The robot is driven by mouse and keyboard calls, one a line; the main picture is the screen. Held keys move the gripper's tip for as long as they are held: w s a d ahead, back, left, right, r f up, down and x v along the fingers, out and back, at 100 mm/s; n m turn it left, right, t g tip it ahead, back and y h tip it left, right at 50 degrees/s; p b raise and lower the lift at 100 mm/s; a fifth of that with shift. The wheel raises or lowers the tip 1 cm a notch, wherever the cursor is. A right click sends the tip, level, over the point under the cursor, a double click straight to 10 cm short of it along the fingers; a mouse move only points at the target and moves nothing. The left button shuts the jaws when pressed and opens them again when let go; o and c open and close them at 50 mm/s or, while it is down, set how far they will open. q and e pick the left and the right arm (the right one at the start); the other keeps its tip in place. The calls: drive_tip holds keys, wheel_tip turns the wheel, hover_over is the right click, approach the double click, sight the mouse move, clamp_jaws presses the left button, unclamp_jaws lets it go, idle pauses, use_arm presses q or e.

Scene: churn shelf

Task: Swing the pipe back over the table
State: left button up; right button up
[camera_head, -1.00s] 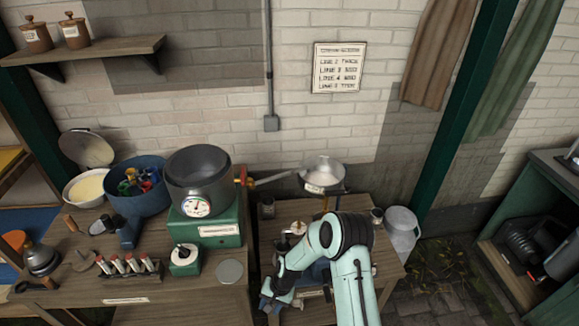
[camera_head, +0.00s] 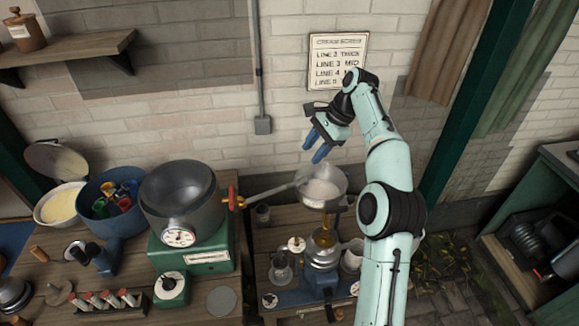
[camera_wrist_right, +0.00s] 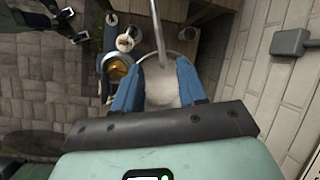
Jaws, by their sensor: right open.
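The grey pipe (camera_head: 270,190) runs from the red-handled tap (camera_head: 234,198) on the dark vat (camera_head: 183,197) across to the metal bowl (camera_head: 323,190) over the right-hand table. Its free end is at the bowl's rim in the head view. My right gripper (camera_head: 315,150) is raised above the bowl, open and empty, with its blue fingers pointing down. In the right wrist view, the pipe (camera_wrist_right: 158,35) comes down between the fingers' directions toward the bowl (camera_wrist_right: 160,85), which holds something whitish. The gripper appears apart from both. My left gripper is not in view.
Below the bowl stands a separator (camera_head: 322,255) with an amber part, among small vessels on the right table. The left table holds a blue tub (camera_head: 108,210), a green scale box (camera_head: 200,258) and a tube rack (camera_head: 110,307). A brick wall with a sign (camera_head: 337,50) is behind.

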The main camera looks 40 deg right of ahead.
approach(290, 184)
drive_tip(key=x, duration=0.8)
clamp_jaws()
